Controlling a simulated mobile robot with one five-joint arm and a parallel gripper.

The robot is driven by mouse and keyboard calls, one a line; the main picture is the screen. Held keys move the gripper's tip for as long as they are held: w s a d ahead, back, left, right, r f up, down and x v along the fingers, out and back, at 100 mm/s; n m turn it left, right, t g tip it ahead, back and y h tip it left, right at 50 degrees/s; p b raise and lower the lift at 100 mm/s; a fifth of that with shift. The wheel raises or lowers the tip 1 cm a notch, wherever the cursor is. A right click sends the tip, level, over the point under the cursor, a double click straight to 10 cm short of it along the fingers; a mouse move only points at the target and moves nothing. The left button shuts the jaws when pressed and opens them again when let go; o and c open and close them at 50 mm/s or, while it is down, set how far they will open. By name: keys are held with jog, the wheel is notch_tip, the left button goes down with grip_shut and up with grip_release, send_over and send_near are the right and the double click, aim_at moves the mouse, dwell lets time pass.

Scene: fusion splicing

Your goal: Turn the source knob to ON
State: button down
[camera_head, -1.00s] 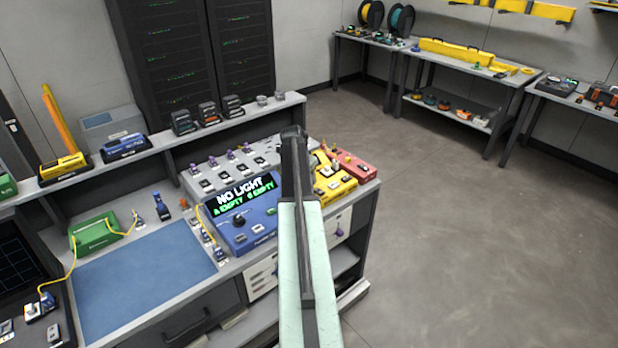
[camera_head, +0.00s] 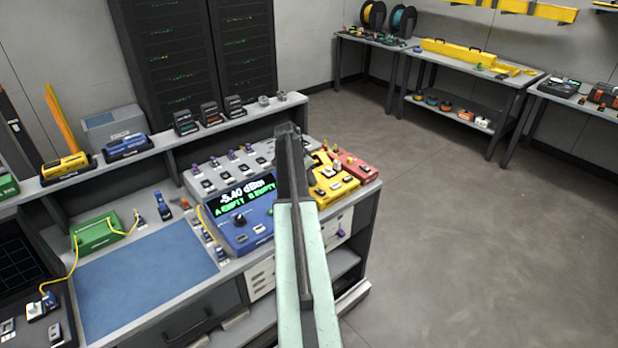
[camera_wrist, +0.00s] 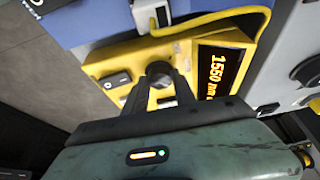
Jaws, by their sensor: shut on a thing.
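The yellow source box (camera_wrist: 100,68) is in the wrist view, with an amber display (camera_wrist: 220,70) that starts with 1550. Its dark round knob (camera_wrist: 158,70) is between my fingers, and my gripper (camera_wrist: 160,84) is shut on it. Marks around the knob are too small or hidden to read. In the head view the yellow box (camera_head: 340,188) is at the bench's right end, partly behind my arm. The blue meter (camera_head: 262,226) beside it shows -5.40 dBm, with A EMPTY and B EMPTY below. My fingers are hidden in the head view.
A red box (camera_head: 358,168) stands right of the yellow box. A grey panel (camera_head: 215,183) with several purple-capped ports lies behind the meter. A blue mat (camera_head: 145,280) and a green box (camera_head: 97,232) with a yellow cable are to the left. The floor to the right is clear.

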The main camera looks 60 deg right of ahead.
jog(key=shift+s, duration=0.1)
jog(key=c, duration=1)
grip_release()
jog(key=shift+r, duration=0.1)
jog(key=p+v, duration=0.7)
jog(key=shift+a+r, duration=0.1)
jog(key=shift+r, duration=0.2)
